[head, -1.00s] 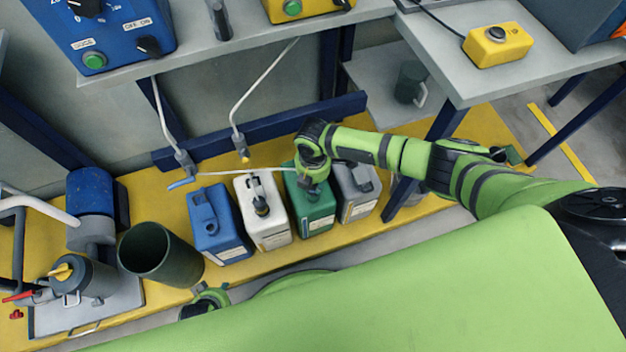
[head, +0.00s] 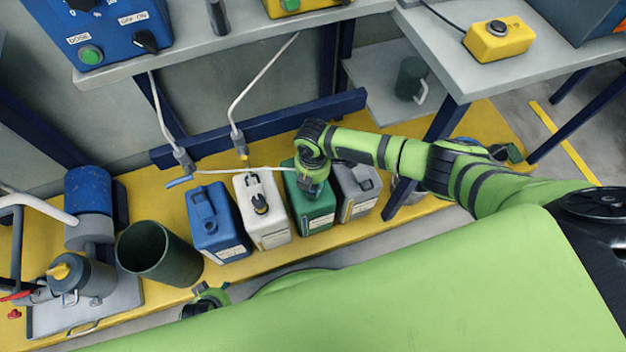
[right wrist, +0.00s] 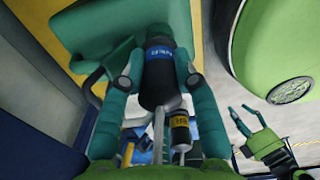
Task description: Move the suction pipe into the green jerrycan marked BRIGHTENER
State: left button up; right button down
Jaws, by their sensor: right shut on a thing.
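The green jerrycan (head: 318,214) stands in the row on the yellow platform, between a white and a grey one. Its label is too small to read. My right gripper (head: 314,184) is over its top. In the right wrist view, this gripper (right wrist: 158,82) is shut on the black head of the suction pipe (right wrist: 158,75), which has a blue label. The head's far end meets the green top (right wrist: 97,42); I cannot tell how deep it sits. A white hose (head: 245,170) runs left from it. My left gripper (head: 205,298) is low at left; its fingers look apart and empty in the wrist view (right wrist: 245,122).
A second black pipe head with a yellow label (right wrist: 180,132) stands on the white jerrycan (head: 265,225). The blue jerrycan (head: 215,215) and grey jerrycan (head: 358,200) flank the row. A dark green bin (head: 160,250) is at left. A shelf edge (head: 230,45) is above.

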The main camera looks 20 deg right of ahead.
jog(key=shift+f+b, duration=0.3)
jog(key=shift+f, duration=0.25)
jog(key=c, duration=0.8)
grip_release()
jog(key=shift+c, duration=0.2)
jog(key=shift+r, duration=0.1)
jog(key=shift+r, duration=3.95)
